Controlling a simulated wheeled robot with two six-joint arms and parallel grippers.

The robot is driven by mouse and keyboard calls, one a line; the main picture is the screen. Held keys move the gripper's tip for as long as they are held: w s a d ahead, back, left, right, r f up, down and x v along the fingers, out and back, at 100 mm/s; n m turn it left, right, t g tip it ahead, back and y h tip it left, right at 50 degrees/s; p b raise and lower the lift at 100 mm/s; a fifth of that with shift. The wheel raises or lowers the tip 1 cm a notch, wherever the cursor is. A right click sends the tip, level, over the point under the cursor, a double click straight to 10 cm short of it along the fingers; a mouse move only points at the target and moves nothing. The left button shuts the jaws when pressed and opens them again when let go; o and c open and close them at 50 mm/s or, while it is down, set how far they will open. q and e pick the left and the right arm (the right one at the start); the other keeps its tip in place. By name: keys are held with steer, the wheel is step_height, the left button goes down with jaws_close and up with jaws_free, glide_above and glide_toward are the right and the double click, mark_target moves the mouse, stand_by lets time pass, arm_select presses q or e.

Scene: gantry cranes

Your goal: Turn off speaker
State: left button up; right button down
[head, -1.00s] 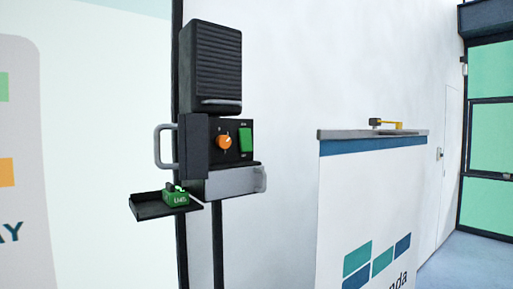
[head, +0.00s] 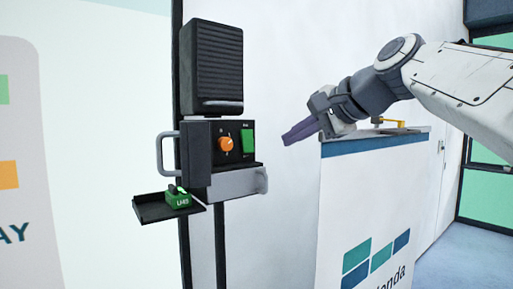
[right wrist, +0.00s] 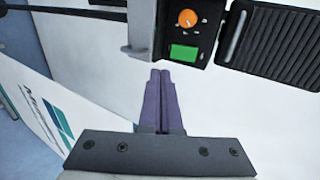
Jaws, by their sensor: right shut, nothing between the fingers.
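The speaker (head: 211,65) is a black ribbed box at the top of a dark post. Below it a black control box (head: 203,155) carries an orange knob (head: 226,144) and a green rocker switch (head: 248,142). In the right wrist view the orange knob (right wrist: 187,18) and green switch (right wrist: 184,53) lie just beyond my fingertips. My right gripper (head: 285,140), with purple fingers, is shut and empty. It points left at the control box, apart from it, to the right of the green switch. Its closed fingers (right wrist: 161,72) show in the wrist view. My left gripper is not in view.
A grey bracket (head: 235,182) juts out under the control box, and a grey handle (head: 168,153) is on its left. A small tray (head: 152,209) holds a green labelled block (head: 179,200). A white counter (head: 345,190) stands at right, below my right arm.

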mark_target(247, 141)
steer(key=shift+d+r, duration=0.15)
steer(key=shift+r, duration=0.35)
steer(key=shift+w, duration=0.1)
steer(key=p+x, duration=0.1)
steer(key=x, duration=0.3)
steer(key=p+x, duration=0.2)
steer(key=x, duration=0.2)
steer(key=r+p+x, duration=0.1)
steer(key=p+x, duration=0.1)
steer(key=x, duration=0.3)
steer(key=shift+w+a+r, duration=0.1)
steer(key=shift+w+a, duration=0.3)
steer(key=shift+w, duration=0.1)
